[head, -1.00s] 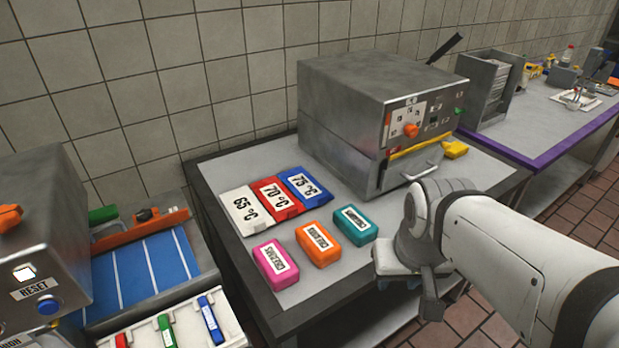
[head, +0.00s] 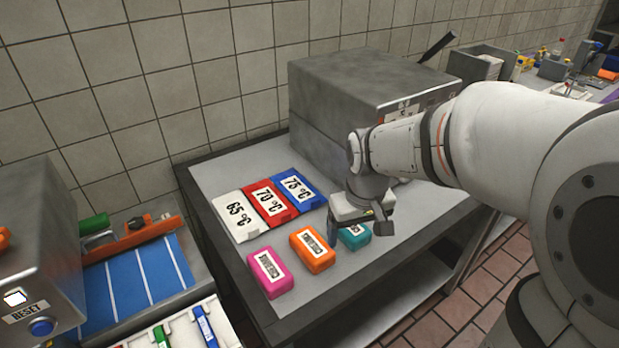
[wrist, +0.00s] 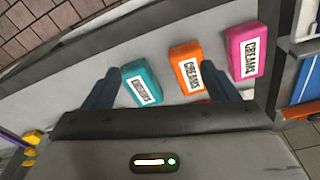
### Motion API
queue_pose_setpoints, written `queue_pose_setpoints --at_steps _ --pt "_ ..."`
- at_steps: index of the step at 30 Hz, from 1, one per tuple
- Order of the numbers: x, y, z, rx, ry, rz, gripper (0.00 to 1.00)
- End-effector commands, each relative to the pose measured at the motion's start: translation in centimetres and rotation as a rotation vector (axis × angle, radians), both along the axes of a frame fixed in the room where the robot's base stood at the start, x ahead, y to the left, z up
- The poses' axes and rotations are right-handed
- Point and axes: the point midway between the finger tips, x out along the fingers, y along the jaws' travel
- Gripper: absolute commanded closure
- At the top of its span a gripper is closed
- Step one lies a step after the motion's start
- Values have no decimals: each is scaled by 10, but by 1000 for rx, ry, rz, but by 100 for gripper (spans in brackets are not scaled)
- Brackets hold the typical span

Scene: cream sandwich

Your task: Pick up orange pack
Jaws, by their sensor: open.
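The orange pack (head: 312,250) lies on the grey table between a pink pack (head: 270,272) and a teal pack (head: 355,236). My gripper (head: 358,230) is open and above the table, over the teal pack, which it partly hides in the head view. In the wrist view the teal pack (wrist: 141,82) shows between the open fingers of my gripper (wrist: 165,85). There the orange pack (wrist: 188,67) is just inside the finger on the right, and the pink pack (wrist: 247,50) is beyond it. I see nothing held.
White, red and blue temperature cards (head: 270,200) lie behind the packs. A grey metal oven (head: 335,115) stands at the back, partly hidden by my arm. A blue striped board (head: 140,278) is to the left. The table's front edge is dark.

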Motion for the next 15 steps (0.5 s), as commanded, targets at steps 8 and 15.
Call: queue_pose_setpoints --at_steps 8,15 --pt "65 64 -42 -25 87 218 13" --pt "83 88 -67 -34 112 292 13"
